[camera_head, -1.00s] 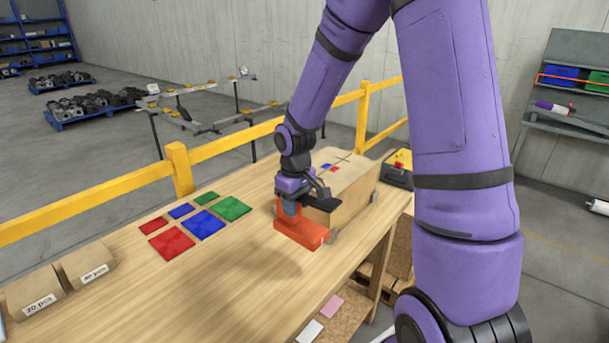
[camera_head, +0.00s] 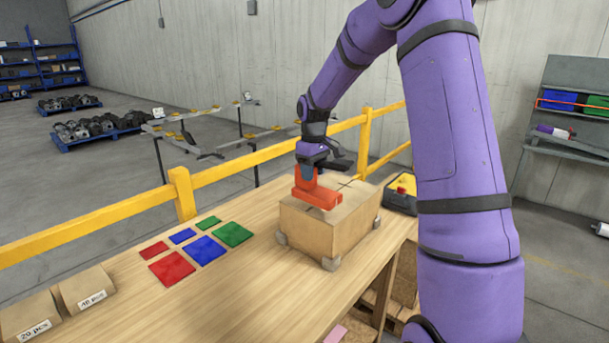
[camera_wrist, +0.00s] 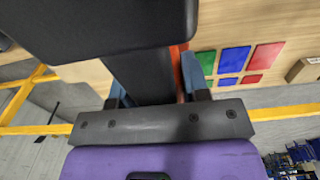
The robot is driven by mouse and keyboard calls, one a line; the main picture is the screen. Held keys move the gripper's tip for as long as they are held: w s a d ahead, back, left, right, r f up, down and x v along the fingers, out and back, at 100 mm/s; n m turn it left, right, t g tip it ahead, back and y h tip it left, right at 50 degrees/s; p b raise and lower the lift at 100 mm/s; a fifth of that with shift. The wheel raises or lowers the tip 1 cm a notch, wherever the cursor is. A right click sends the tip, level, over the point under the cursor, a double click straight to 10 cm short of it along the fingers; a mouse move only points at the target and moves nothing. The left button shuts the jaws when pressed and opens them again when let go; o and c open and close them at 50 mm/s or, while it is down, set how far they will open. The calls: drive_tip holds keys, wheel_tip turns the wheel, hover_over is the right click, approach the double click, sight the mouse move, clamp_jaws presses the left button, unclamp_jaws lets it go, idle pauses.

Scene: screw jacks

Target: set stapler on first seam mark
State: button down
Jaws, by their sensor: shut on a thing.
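The stapler (camera_head: 316,194) is orange-red and is held in my gripper (camera_head: 306,174), over the near left part of the top of a cardboard box (camera_head: 322,232). I cannot tell whether its base touches the box top. A dark line, perhaps a seam mark (camera_head: 346,184), shows on the box top behind the stapler; other marks there are hidden by the stapler and gripper. In the wrist view my gripper (camera_wrist: 155,92) is shut on the stapler, of which only a thin orange strip (camera_wrist: 181,70) shows.
Red, blue and green squares (camera_head: 205,249) lie flat on the wooden table (camera_head: 235,295) left of the box. Two small cartons (camera_head: 85,290) stand at the front left. A yellow rail (camera_head: 225,176) runs behind the table. A yellow-and-black case (camera_head: 402,192) stands right of the box.

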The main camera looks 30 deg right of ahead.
drive_tip(key=shift+w+d+f, duration=0.4)
drive_tip(key=shift+w+f, duration=0.3)
drive_tip(key=shift+w, duration=0.75)
drive_tip(key=shift+w+d+f, duration=0.4)
drive_tip(key=shift+w+f, duration=0.3)
drive_tip(key=shift+w, duration=0.7)
drive_tip(key=shift+w+d+f, duration=0.4)
drive_tip(key=shift+w+f, duration=0.3)
drive_tip(key=shift+w, duration=0.75)
drive_tip(key=shift+f, duration=0.15)
drive_tip(key=c, duration=0.6)
unclamp_jaws()
